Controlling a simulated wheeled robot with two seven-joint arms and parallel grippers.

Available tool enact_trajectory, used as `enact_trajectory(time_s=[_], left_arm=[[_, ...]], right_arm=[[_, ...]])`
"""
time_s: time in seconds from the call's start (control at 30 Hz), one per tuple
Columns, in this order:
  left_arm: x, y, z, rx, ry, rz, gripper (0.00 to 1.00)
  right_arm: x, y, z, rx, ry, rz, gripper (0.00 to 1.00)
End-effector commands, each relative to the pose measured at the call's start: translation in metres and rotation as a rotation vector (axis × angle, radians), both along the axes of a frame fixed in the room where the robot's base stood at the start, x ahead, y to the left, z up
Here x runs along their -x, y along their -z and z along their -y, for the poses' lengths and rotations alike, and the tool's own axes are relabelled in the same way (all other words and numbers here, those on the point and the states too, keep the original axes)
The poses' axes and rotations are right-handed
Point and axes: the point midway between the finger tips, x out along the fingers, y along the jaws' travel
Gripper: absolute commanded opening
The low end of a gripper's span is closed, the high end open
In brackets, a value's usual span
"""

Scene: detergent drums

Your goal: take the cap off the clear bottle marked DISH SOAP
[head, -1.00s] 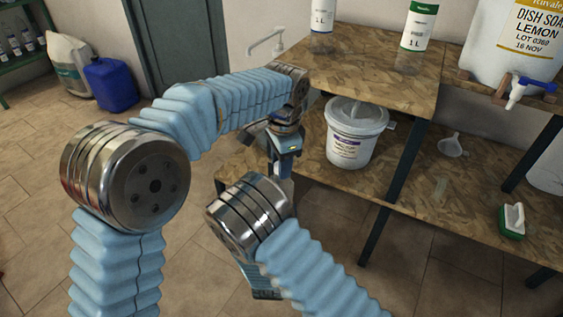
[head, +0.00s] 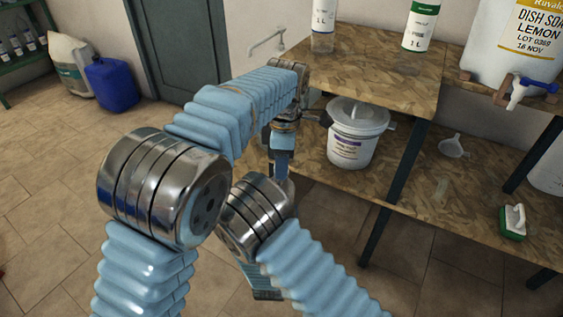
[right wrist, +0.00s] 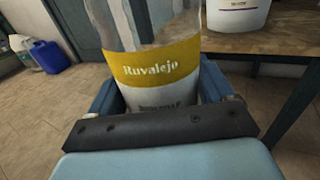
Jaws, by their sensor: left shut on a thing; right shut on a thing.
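The clear bottle (right wrist: 155,75) with a yellow and white Ruvalejo label fills the middle of the right wrist view. The print below the brand name is partly hidden. My right gripper (right wrist: 160,92) is shut around the bottle's body, a blue finger on each side. The bottle's top and cap are outside that view. In the head view my left gripper (head: 282,150) points down beyond my right elbow, in front of the lower shelf. It is shut, but its fingertips and the cap are hidden there.
A white lidded bucket (head: 352,135), a funnel (head: 452,146) and a green brush (head: 513,222) stand on the lower shelf. Bottles (head: 420,27) and a large DISH SOAP LEMON drum (head: 492,45) with a tap stand above. A blue canister (head: 111,84) is on the floor at left.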

Motion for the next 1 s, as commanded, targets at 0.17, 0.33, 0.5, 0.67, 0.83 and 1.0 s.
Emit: enact_trajectory(time_s=[0.17, 0.33, 0.5, 0.67, 0.83, 1.0], left_arm=[[0.001, -0.005, 0.003, 0.010, 0.007, 0.004, 0.00], [0.002, -0.003, 0.003, 0.008, 0.009, 0.002, 0.00], [0.002, -0.002, 0.003, 0.007, 0.009, 0.002, 0.00], [0.001, -0.003, 0.003, 0.007, 0.010, 0.000, 0.00], [0.001, -0.008, 0.003, 0.007, 0.010, 0.000, 0.00], [0.001, -0.014, 0.003, 0.007, 0.010, 0.002, 0.00]], right_arm=[[0.000, 0.002, -0.002, 0.004, -0.005, -0.006, 0.00], [0.000, 0.001, -0.002, 0.004, -0.005, -0.004, 0.00], [0.000, 0.000, -0.002, 0.004, -0.006, -0.001, 0.00], [0.000, -0.001, -0.002, 0.004, -0.006, 0.001, 0.00], [0.000, -0.001, -0.002, 0.004, -0.006, 0.001, 0.00], [0.000, -0.001, -0.002, 0.004, -0.005, 0.001, 0.00]])
